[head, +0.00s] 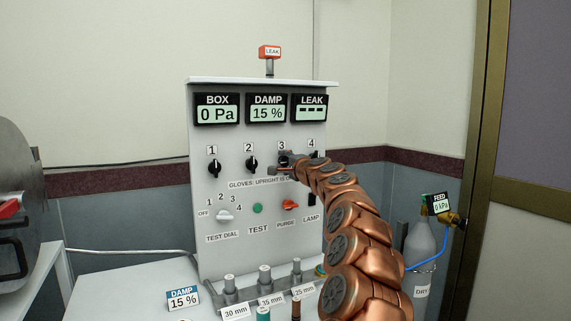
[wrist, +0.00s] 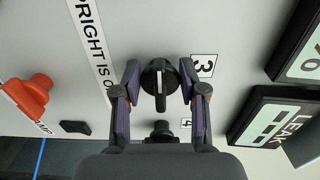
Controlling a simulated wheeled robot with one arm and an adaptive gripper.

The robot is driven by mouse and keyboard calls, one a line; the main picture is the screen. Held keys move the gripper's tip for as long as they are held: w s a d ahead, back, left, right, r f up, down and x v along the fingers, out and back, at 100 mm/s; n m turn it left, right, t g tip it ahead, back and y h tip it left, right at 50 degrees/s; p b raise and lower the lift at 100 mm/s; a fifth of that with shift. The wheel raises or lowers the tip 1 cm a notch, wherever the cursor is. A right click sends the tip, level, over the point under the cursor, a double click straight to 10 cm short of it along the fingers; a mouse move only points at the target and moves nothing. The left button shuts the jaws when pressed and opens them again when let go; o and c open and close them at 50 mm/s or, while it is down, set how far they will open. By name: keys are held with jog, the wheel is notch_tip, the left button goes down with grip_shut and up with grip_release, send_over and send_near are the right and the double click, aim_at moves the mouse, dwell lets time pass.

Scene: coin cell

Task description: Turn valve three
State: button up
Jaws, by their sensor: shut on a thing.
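Valve three (wrist: 160,80) is a round black knob with a raised bar, on the grey panel (head: 205,250) beside its "3" label (wrist: 204,66). My gripper (wrist: 160,86) has one finger on each side of the knob and is shut on it. In the wrist view the bar runs up and down the picture, which is sideways on the panel. In the head view my gripper (head: 283,166) covers most of valve three below its label (head: 282,146).
Valve one (head: 214,168) and valve two (head: 252,164) stand upright to the left. Valve four (wrist: 162,131) is close beside my gripper. The red purge knob (head: 290,205) is below. Displays show BOX 0 Pa (head: 217,110), DAMP 15 % (head: 267,108) and LEAK dashes (head: 309,107).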

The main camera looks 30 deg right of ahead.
aim_at(286, 163)
jog(key=o, duration=1.1)
jog(key=shift+s, duration=0.1)
jog(key=s, duration=0.3)
jog(key=shift+s+a, duration=0.1)
jog(key=shift+a, duration=0.1)
jog(key=shift+s, duration=1.05)
jog(key=s, duration=0.6)
jog(key=shift+s+a, duration=0.25)
jog(key=shift+a, duration=0.05)
